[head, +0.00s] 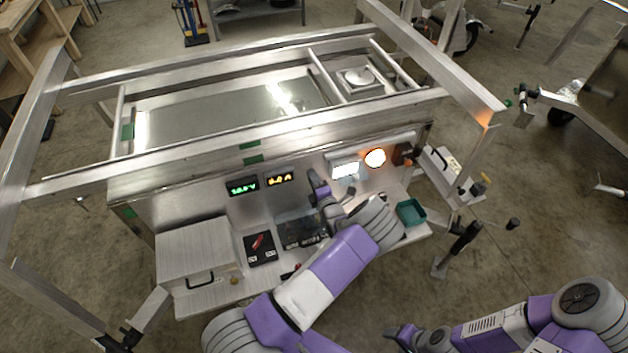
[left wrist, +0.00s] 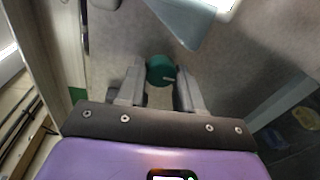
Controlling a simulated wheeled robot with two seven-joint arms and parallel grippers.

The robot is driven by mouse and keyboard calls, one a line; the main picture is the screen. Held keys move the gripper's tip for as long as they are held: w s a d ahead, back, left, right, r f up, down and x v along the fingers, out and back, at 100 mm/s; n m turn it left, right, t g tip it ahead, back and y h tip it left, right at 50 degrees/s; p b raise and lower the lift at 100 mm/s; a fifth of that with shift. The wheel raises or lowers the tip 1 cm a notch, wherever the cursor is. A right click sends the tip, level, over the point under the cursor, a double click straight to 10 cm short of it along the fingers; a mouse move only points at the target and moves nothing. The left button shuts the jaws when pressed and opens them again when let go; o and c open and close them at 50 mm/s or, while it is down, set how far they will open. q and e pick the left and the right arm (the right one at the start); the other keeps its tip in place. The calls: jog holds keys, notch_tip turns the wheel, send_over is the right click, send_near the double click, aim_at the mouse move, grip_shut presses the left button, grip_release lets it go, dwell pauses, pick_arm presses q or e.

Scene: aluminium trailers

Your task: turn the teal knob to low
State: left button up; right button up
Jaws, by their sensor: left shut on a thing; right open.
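The teal knob (left wrist: 160,70) sits on the grey panel in the left wrist view, with a short pale mark on its face pointing right. My left gripper (left wrist: 155,92) has a finger on each side of it and is shut on it. In the head view my left gripper (head: 318,186) is at the front panel of the trailer, and the knob is hidden behind it. No scale lettering around the knob can be read. My right gripper (head: 402,334) is open and empty at the bottom, away from the trailer.
Above the shelf are a green display (head: 243,187), an amber display (head: 279,177), a lit white lamp (head: 345,169) and a glowing orange lamp (head: 375,158). The shelf holds a metal box (head: 195,255), a black tray (head: 260,248) with a red tool, and a teal bin (head: 411,212).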

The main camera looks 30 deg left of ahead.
pick_arm(q)
jog(key=shift+f+n+t+b, duration=0.1)
jog(key=shift+n+t+b, duration=0.35)
jog(key=shift+n+b, duration=4.55)
jog(key=shift+f+n+t+b, duration=0.1)
jog(key=shift+n+t+b, duration=0.4)
jog(key=shift+n+b, duration=4.5)
jog(key=shift+f+n+t+b, duration=0.1)
jog(key=shift+n+t+b, duration=0.35)
jog(key=shift+n+b, duration=4.55)
jog(key=n+p, duration=0.5)
jog(key=shift+r+n+p, duration=0.1)
jog(key=shift+n+p, duration=0.2)
jog(key=shift+n, duration=0.1)
jog(key=o, duration=1)
jog(key=shift+o, duration=0.2)
